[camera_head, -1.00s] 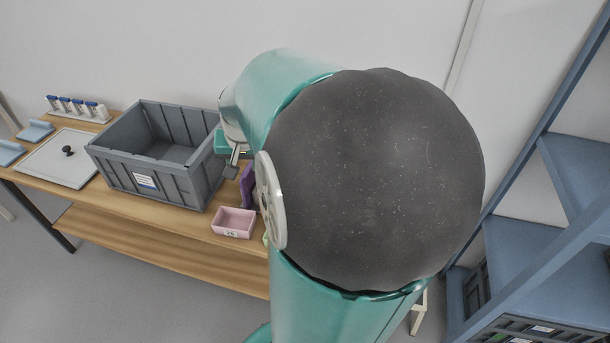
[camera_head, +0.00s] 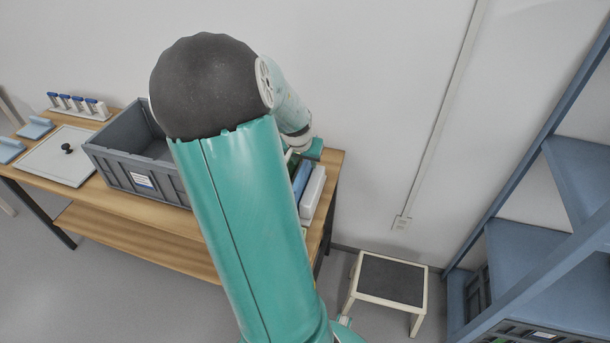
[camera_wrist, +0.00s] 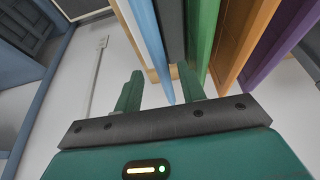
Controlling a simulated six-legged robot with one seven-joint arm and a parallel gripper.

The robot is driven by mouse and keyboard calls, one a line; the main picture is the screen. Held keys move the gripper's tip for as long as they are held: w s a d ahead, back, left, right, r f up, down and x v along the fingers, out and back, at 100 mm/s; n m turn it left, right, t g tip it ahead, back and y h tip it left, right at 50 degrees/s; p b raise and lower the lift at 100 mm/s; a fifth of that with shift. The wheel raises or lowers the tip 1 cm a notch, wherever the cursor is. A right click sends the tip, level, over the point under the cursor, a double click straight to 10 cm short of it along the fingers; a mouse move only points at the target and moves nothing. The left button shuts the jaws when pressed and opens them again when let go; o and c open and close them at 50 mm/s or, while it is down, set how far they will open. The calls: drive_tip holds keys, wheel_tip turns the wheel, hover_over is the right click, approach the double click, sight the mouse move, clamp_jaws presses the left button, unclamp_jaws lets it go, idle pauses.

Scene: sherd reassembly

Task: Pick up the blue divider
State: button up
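The blue divider (camera_wrist: 150,38) stands on edge in the wrist view, its pointed lower corner reaching into the gap between my fingers. My gripper (camera_wrist: 160,90) is open, one finger on each side of that corner. I see no clear contact with the divider. In the head view the blue divider (camera_head: 301,179) shows as a narrow strip at the table's right end, below my wrist. My fingertips are hidden there.
In the wrist view, green (camera_wrist: 204,36), orange (camera_wrist: 247,40) and purple (camera_wrist: 283,48) panels stand right of the blue one. In the head view a white box (camera_head: 314,192) is close beside it. A grey crate (camera_head: 115,172) and step stool (camera_head: 390,280) stand farther away.

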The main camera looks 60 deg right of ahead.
sight(305, 180)
drive_tip(key=shift+w+x, duration=0.2)
drive_tip(key=shift+x, duration=2.5)
drive_tip(key=shift+d, duration=0.15)
clamp_jaws()
